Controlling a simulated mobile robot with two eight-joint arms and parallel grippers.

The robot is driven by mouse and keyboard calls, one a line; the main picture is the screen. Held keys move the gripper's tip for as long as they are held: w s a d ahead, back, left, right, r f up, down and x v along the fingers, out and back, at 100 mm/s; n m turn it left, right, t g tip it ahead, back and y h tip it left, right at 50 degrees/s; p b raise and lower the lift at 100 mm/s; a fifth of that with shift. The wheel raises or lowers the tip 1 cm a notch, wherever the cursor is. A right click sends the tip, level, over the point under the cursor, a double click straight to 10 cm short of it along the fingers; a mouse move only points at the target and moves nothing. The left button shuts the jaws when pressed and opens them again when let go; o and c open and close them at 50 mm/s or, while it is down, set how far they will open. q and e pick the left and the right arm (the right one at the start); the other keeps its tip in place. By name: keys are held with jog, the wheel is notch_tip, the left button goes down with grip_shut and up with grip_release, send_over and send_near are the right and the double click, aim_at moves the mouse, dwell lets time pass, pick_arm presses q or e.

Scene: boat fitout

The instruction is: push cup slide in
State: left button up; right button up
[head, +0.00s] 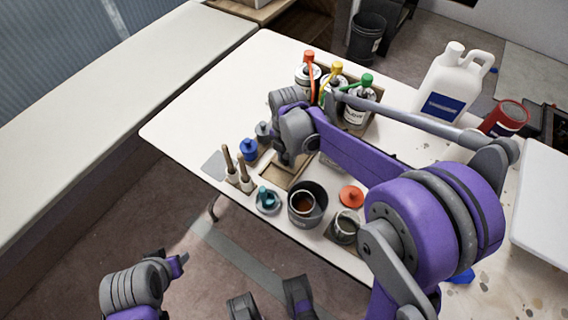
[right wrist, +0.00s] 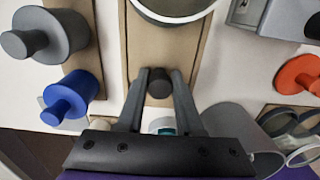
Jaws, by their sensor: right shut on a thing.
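In the right wrist view a wooden slide (right wrist: 160,48) runs away from me. A cup with a pale rim (right wrist: 175,16) shows at its far end, cut by the frame's top. My right gripper (right wrist: 158,78) is shut on a dark round knob (right wrist: 159,88) at the slide's near part. In the head view my right gripper (head: 284,163) reaches down over the wooden slide (head: 272,178) and hides the knob and cup. My left arm is low at the left, and its jaw state is unclear.
A blue-knobbed pot (head: 249,149), brushes (head: 244,178), a dark pot (head: 307,203) and a red lid (head: 351,195) stand close around. Bottles with coloured tops (head: 308,78) and a white jug (head: 455,85) are behind. The table's left part is clear.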

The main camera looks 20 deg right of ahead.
jog(key=shift+w+d, duration=0.95)
jog(key=shift+d, duration=0.3)
jog(key=shift+w+d, duration=0.95)
jog(key=shift+d, duration=0.25)
jog(key=o, duration=1.5)
jog(key=shift+o, duration=0.2)
jog(key=shift+r+p, duration=2.45)
jog(key=shift+r, duration=1.05)
jog(key=s+a+r+m+t+p, duration=0.1)
jog(key=s+r+m+t+p, duration=0.1)
jog(key=s+m, duration=0.9)
jog(key=s+a+r+m+t+p, duration=0.2)
jog(key=s+r+m, duration=0.3)
jog(key=s+m, duration=0.6)
jog(key=m+t, duration=0.1)
jog(key=m, duration=0.2)
jog(key=shift+a+m+p, duration=0.2)
jog(key=shift+m+p, duration=0.1)
jog(key=shift+p, duration=0.05)
